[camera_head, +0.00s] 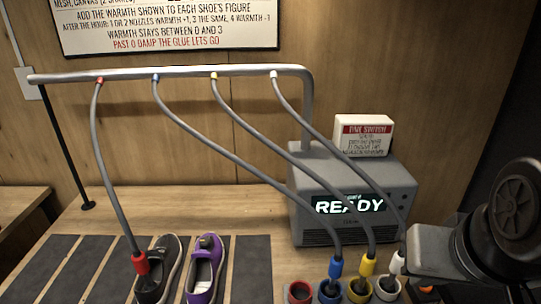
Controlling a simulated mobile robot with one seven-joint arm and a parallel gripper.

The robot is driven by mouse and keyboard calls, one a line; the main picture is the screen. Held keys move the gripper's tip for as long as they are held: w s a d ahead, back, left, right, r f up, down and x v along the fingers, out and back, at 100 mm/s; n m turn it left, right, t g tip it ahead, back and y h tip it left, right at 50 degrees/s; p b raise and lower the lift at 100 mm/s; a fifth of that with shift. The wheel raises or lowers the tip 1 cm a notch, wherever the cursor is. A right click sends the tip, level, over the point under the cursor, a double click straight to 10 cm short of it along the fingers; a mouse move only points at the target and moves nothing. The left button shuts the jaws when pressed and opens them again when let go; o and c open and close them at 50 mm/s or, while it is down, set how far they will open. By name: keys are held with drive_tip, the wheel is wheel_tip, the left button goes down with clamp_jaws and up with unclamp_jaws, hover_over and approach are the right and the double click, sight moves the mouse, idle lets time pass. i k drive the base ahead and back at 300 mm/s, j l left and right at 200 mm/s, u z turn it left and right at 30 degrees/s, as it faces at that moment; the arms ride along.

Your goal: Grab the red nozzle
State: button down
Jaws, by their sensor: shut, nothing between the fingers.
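The red nozzle (139,263) hangs at the end of a grey hose. It points down into the opening of the dark shoe (158,277) at the lower left. My gripper (430,256) is at the far right, well away from the red nozzle. Its grey body shows beside a black round joint of my arm. It is shut and empty; its fingertips are not clearly visible.
Blue (335,267), yellow (367,265) and white (397,262) nozzles hang near coloured cups, including a red-rimmed cup (299,291). A purple shoe (204,268) lies beside the dark one. A grey machine (352,185) reads READY. A metal rail (190,71) carries the hoses.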

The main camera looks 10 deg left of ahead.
sight(139, 259)
drive_tip(key=u, duration=2)
drive_tip(key=i+j+z, duration=0.1)
drive_tip(key=z, duration=0.6)
drive_tip(key=i+j+z, duration=0.15)
drive_tip(key=j+z, duration=0.2)
drive_tip(key=j, duration=0.15)
drive_tip(key=j+z, duration=0.35)
drive_tip(key=j, duration=0.75)
drive_tip(key=i+j, duration=0.15)
drive_tip(key=j, duration=0.45)
drive_tip(key=z, duration=0.05)
